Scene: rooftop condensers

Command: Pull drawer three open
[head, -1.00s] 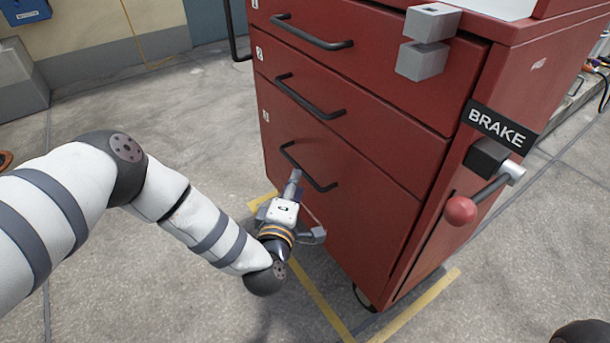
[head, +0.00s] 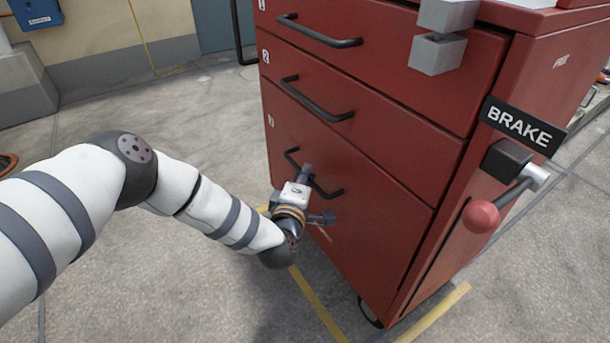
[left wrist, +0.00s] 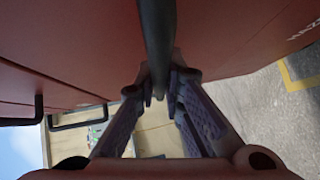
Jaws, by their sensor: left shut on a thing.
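The red cabinet has drawers stacked on its front. Drawer three (head: 365,205) is the large lowest one, marked by a small label at its left, and its face looks flush with the drawers above. Its dark bar handle (head: 335,193) runs across the upper part of the face. My left gripper (head: 308,174) is at the middle of this handle. In the left wrist view the dark bar (left wrist: 157,45) runs between the fingers of the left gripper (left wrist: 165,80), which are shut on it. My right gripper is not in view.
Drawers one (head: 370,70) and two (head: 370,120) look shut, each with a bar handle. Grey blocks (head: 438,54) sit at the cabinet's upper front corner. A brake lever with a red knob (head: 481,215) sticks out from the right side. Concrete floor (head: 150,285) is open in front.

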